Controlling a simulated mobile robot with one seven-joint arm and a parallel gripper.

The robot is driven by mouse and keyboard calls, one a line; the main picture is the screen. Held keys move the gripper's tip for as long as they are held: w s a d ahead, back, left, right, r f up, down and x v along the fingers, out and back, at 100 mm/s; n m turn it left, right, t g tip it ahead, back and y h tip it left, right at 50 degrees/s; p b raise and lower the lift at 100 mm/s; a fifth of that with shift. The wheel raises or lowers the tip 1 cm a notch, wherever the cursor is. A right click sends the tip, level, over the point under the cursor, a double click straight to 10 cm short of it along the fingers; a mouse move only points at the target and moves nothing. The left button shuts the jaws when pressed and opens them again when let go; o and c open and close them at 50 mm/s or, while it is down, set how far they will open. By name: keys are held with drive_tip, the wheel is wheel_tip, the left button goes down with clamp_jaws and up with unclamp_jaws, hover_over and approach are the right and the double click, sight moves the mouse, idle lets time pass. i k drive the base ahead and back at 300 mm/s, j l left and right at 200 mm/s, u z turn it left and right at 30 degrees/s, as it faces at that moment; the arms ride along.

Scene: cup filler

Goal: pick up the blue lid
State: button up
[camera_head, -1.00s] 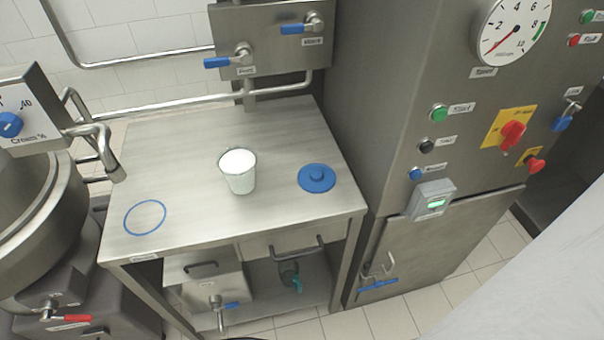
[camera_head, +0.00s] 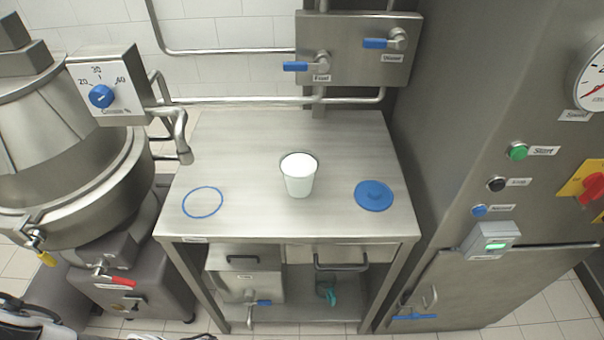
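The blue lid (camera_head: 374,196) is a round disc with a small knob on top. It lies flat on the right part of the steel table (camera_head: 240,150), apart from the cup. A white-filled cup (camera_head: 299,178) stands upright near the middle of the table, to the left of the lid. My gripper cannot be made out in this view.
A blue ring mark (camera_head: 203,202) is on the table's left. A panel with blue-handled valves (camera_head: 358,50) hangs behind. A spout (camera_head: 181,140) reaches over the table's left edge. A tall steel cabinet (camera_head: 470,120) stands close on the right.

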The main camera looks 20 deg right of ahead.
sight(372, 195)
drive_tip(key=i+j, duration=0.15)
drive_tip(key=j, duration=0.2)
drive_tip(key=i+j+z, duration=0.1)
drive_tip(key=j, duration=0.25)
drive_tip(key=i+j+z, duration=0.1)
drive_tip(key=j, duration=0.25)
drive_tip(key=i+j, duration=0.2)
drive_tip(key=j, duration=0.15)
drive_tip(key=z, duration=1.55)
drive_tip(key=i, duration=0.5)
